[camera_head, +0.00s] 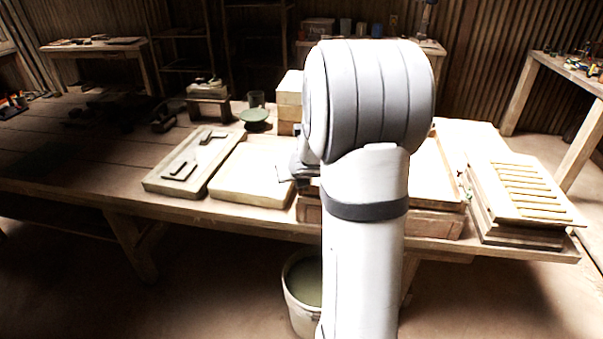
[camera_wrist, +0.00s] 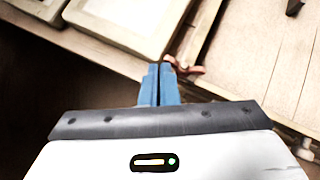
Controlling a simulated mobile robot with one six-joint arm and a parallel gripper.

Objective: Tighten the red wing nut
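The red wing nut (camera_wrist: 183,66) shows in the wrist view at the front edge of a wooden frame, just right of my fingertips. It looks beside the fingers and not between them; whether they touch it I cannot tell. My gripper (camera_wrist: 158,66) has its two blue fingers together, with only a thin dark line between them. In the head view my white arm hides the wing nut and most of my gripper; only a dark grey part of the gripper (camera_head: 299,168) shows left of the arm.
A wooden workbench (camera_head: 60,165) carries a tray with tools (camera_head: 160,188), a pale slab in a frame (camera_head: 250,172), and a stack of boards with slats (camera_head: 525,190) at right. A bucket (camera_head: 295,310) stands on the floor below the front edge.

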